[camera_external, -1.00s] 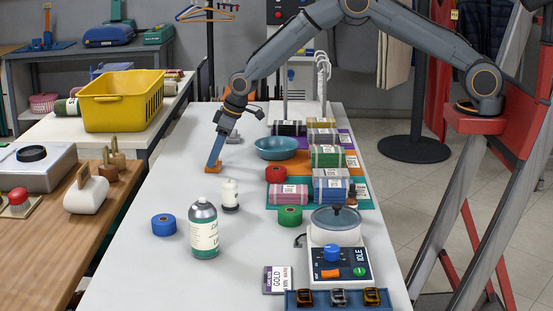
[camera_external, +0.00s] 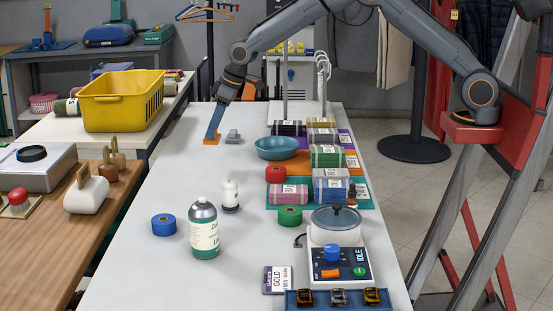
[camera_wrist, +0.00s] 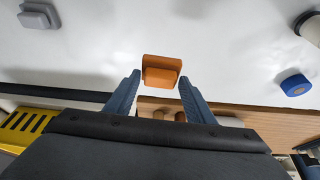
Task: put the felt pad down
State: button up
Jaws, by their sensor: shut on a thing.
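The orange felt pad (camera_external: 211,138) is at the tips of my gripper, over the far left part of the white table (camera_external: 150,270). In the wrist view the pad (camera_wrist: 161,71) is a small orange block between the two blue-grey fingertips. My gripper (camera_wrist: 160,80) is shut on it and points down; it also shows in the external view (camera_external: 212,133). The pad is at or just above the tabletop; I cannot tell whether it touches.
A grey block (camera_external: 233,136) lies just right of the pad. A teal bowl (camera_external: 277,147) and stacked cloth rolls (camera_external: 327,157) stand further right. A white bottle (camera_external: 230,194), a blue roll (camera_external: 164,225) and a labelled bottle (camera_external: 204,231) are nearer. The left middle of the table is clear.

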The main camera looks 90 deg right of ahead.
notch_tip(320, 180, up, 6)
jog(key=shift+r, duration=0.25)
jog(key=w+a+f+n+y+b, duration=0.1)
jog(key=w+a+n+b, duration=0.2)
jog(key=a, duration=1.7)
jog(key=w+a+n+y+b, duration=0.1)
jog(key=a+n+b, duration=0.25)
jog(key=a, duration=1.55)
jog(key=s+a+n+b, duration=0.1)
jog(key=s+a, duration=0.3)
jog(key=a, duration=0.7)
jog(key=s+a+n+g+y+b, duration=0.1)
jog(key=s+a+n+b, duration=0.1)
jog(key=a, duration=0.9)
jog(key=shift+s+a+r+y+b, duration=0.15)
jog(key=shift+s+a+y+b, duration=0.2)
jog(key=shift+s+b, duration=0.55)
notch_tip(320, 180, down, 11)
jog(key=shift+r+p, duration=0.15)
jog(key=shift+p, duration=0.3)
jog(key=c, duration=0.6)
jog(key=shift+f+p, duration=0.3)
jog(key=shift+f, duration=1.8)
